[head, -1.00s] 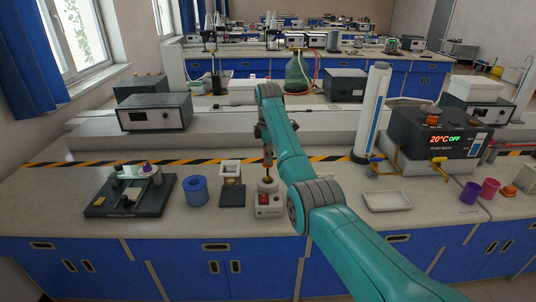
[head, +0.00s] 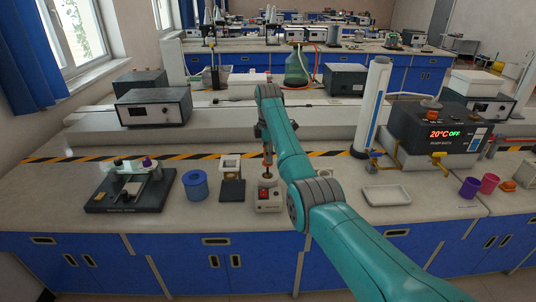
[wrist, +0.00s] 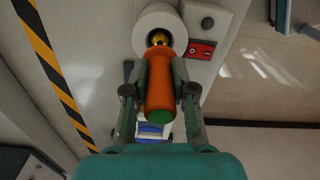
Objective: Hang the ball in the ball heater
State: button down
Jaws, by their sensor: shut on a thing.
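My gripper (wrist: 158,100) is shut on an orange handle (wrist: 160,88) with a green end. The handle also shows in the head view (head: 267,159), upright above the ball heater. The ball heater (head: 270,204) is a small white box with a red switch and a round white top on the bench. In the wrist view the heater's round top (wrist: 148,22) lies just beyond the handle. Brass-coloured metal (wrist: 158,39) shows at its opening. The ball itself is mostly hidden, and I cannot tell how deep it sits.
A dark block with a white square frame (head: 230,165) stands just left of the heater. Further left are a blue ring-shaped container (head: 195,186) and a dark-based apparatus (head: 122,196). A white tray (head: 386,195) and the pump bath (head: 441,148) stand to the right.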

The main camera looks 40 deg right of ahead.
aim_at(268, 165)
jog(key=shift+f, duration=1.3)
jog(key=shift+f, duration=1.25)
jog(key=shift+c, duration=2.4)
grip_release()
jog(key=shift+r, duration=3.55)
